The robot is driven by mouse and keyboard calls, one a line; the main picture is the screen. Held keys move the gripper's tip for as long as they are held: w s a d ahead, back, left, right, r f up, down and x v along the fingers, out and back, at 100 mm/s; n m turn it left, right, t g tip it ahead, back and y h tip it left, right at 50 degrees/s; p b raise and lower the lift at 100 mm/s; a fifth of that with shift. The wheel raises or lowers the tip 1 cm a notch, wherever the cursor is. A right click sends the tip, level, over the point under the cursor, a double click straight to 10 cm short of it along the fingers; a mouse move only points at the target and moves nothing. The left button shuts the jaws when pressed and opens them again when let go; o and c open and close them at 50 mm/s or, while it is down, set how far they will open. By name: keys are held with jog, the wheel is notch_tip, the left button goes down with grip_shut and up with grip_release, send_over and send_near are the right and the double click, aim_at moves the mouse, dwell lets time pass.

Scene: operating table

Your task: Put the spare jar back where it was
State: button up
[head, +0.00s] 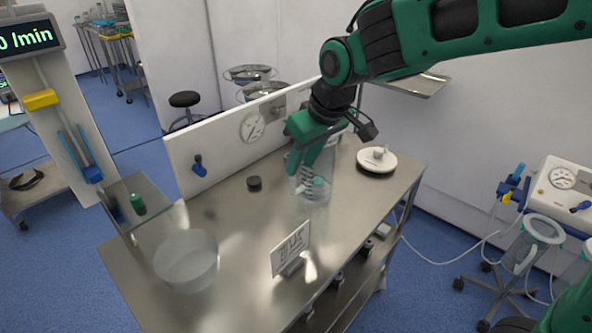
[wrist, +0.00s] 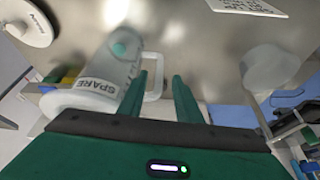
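The spare jar (head: 319,195) is a clear jar with a teal piece inside, seemingly upright on the steel table (head: 235,225). In the wrist view, the jar (wrist: 110,70) shows at left with "SPARE" on its pale rim band and a white handle (wrist: 158,62) at its side. My gripper (head: 312,165) is over the jar in the head view and hides part of it. In the wrist view, the fingers of my gripper (wrist: 160,85) are apart, with the handle in or just beyond the gap. I cannot tell whether either finger touches it.
A white round device (head: 377,160) stands right of the jar, and a dark puck (head: 254,184) to its left. A printed card (head: 290,248) stands near the front edge. A translucent bowl (head: 187,262) is at left. A white back panel (head: 225,150) borders the table.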

jog(key=v, duration=0.6)
jog(key=shift+r, duration=0.4)
jog(key=shift+s+d, duration=0.15)
jog(key=s+d+f+m+h, duration=0.1)
jog(key=s+d+f+m, duration=0.15)
jog(key=d, duration=0.75)
jog(key=s+d+f+m+h, duration=0.15)
jog(key=d+m, duration=0.25)
jog(key=d, duration=0.7)
jog(key=s+d+f+m+g, duration=0.2)
jog(key=s+d+f+m, duration=0.1)
jog(key=s+d, duration=0.4)
jog(key=s+d+f+m+g, duration=0.1)
jog(key=s+d+f+m, duration=0.3)
jog(key=s+d, duration=0.3)
jog(key=s, duration=0.5)
jog(key=shift+s+g, duration=0.3)
jog(key=shift+g, duration=0.1)
jog(key=shift+d+m, duration=0.1)
jog(key=shift+m, duration=0.15)
